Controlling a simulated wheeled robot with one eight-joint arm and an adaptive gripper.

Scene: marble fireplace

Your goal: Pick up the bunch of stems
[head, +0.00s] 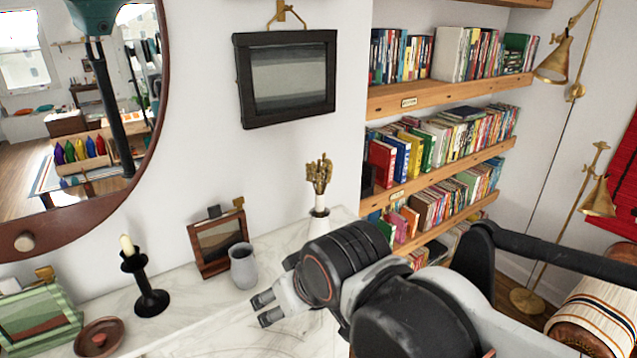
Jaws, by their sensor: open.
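The bunch of stems (319,175) is a small golden-brown cluster with a pale lower part. It stands upright in a white vase (319,222) at the far right end of the marble mantel (190,334). My gripper (262,309) is in front of it, lower and to the left in the picture, above the mantel. Its two grey fingers are apart with nothing between them. It is clear of the stems.
A grey cup (243,266) stands just behind my gripper, beside a wooden picture frame (217,241). A black candlestick (149,290), a brown dish (98,338) and a green frame (38,318) are at left. A dark frame (288,77) hangs above; bookshelves (445,93) stand right.

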